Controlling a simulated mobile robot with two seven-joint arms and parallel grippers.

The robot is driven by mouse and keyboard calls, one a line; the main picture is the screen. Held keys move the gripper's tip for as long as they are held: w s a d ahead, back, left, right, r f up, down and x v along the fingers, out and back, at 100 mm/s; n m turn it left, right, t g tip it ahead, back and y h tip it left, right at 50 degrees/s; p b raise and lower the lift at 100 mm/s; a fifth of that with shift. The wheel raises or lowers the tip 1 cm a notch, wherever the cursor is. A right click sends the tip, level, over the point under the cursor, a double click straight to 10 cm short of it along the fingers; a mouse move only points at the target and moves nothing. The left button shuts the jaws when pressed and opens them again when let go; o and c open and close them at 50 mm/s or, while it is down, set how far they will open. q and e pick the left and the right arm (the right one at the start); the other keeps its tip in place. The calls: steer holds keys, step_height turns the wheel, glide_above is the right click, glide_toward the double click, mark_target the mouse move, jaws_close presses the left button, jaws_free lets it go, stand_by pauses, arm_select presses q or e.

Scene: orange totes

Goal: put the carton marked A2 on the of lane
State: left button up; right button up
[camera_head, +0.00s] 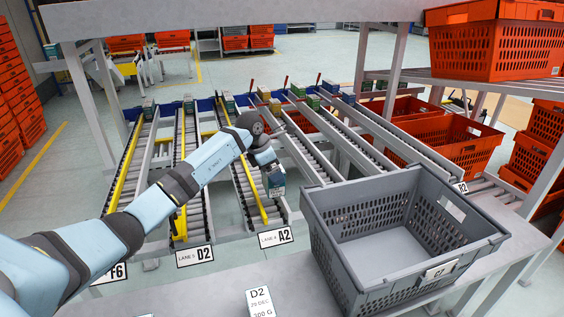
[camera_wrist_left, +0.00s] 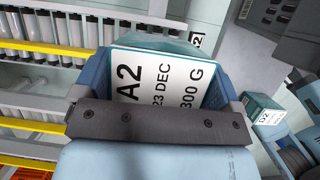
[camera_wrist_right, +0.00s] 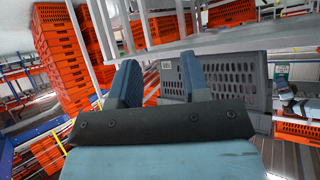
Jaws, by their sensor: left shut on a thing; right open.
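My left gripper (camera_head: 272,170) is shut on a carton (camera_head: 277,191) and holds it over the near part of the roller lane with the A2 sign (camera_head: 276,237), marked lane 4. In the left wrist view the carton's white label (camera_wrist_left: 160,85) reads A2, 23 DEC, 300 G, between the two fingers. I cannot tell whether the carton touches the rollers. My right gripper (camera_wrist_right: 160,85) is open and empty in the right wrist view; it is not in the head view.
A carton marked D2 (camera_head: 261,302) stands on the grey bench, left of an empty grey tote (camera_head: 335,260). Lane D2 (camera_head: 195,256) lies left of the A2 lane. Cartons stand at the lanes' far ends. Orange totes (camera_head: 445,138) are at the right. A shelf beam (camera_head: 230,18) crosses above.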

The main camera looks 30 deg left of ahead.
arm_select(q)
steer(key=shift+w+f, duration=0.15)
steer(key=shift+w, duration=0.05)
steer(key=shift+s+f+b, duration=0.25)
steer(key=shift+b, duration=0.05)
steer(key=shift+s+f, duration=0.15)
steer(key=shift+f, duration=0.1)
step_height(320, 180, down, 6)
steer(key=b, duration=0.4)
steer(key=shift+f, duration=0.15)
arm_select(e)
steer(key=f, duration=0.3)
steer(key=shift+s+a+f+m, duration=0.1)
steer(key=shift+a+f+m, duration=0.05)
steer(key=shift+a+m, duration=0.2)
steer(key=shift+g, duration=0.3)
